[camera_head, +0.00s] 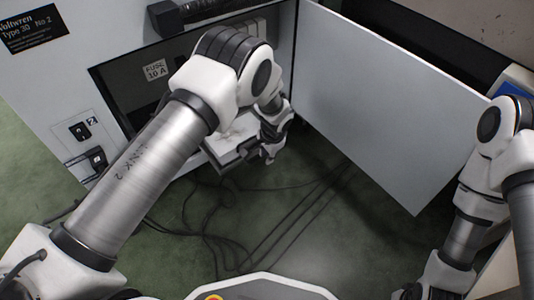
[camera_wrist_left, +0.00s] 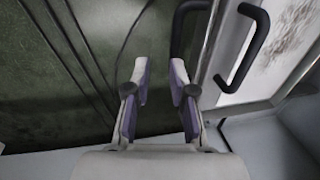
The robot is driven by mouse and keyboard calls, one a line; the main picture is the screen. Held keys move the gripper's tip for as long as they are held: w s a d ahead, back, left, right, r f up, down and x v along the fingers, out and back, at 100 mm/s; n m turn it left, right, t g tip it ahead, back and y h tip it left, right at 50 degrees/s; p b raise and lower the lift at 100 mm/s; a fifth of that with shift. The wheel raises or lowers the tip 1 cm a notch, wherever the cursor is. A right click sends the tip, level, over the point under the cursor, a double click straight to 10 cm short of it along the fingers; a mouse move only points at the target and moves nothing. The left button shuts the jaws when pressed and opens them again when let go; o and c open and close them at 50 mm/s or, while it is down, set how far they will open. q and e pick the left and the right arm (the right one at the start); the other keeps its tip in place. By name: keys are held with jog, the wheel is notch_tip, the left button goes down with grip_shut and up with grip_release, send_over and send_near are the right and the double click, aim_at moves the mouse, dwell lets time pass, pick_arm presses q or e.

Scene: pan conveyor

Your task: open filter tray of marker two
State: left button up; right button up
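The cabinet marked "No 2" (camera_head: 60,75) stands at the left in the head view, its door (camera_head: 385,95) swung open to the right. The filter tray (camera_head: 236,143), pale with grey dirt marks, lies low in its opening, partly hidden by my left arm. In the left wrist view the tray edge (camera_wrist_left: 211,45) is at the right, with two black handle-like bars, one beside the edge (camera_wrist_left: 176,32) and one over it (camera_wrist_left: 262,32). My left gripper (camera_head: 270,157) is at the tray's front; its fingers (camera_wrist_left: 159,75) are apart with nothing between them. My right gripper is out of view.
Black cables (camera_head: 265,225) lie on the green floor in front of the cabinet. The open door stands to the right of my left gripper. A panel with switches (camera_head: 80,131) is on the cabinet front, left of the opening. A "FUSE 10 A" label (camera_head: 156,70) is inside.

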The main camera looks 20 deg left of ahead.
pick_arm(q)
notch_tip(320, 180, up, 12)
jog(key=s+d, duration=0.1)
jog(key=shift+s+d+f, duration=0.15)
jog(key=shift+s+d, duration=0.1)
jog(key=shift+d, duration=0.15)
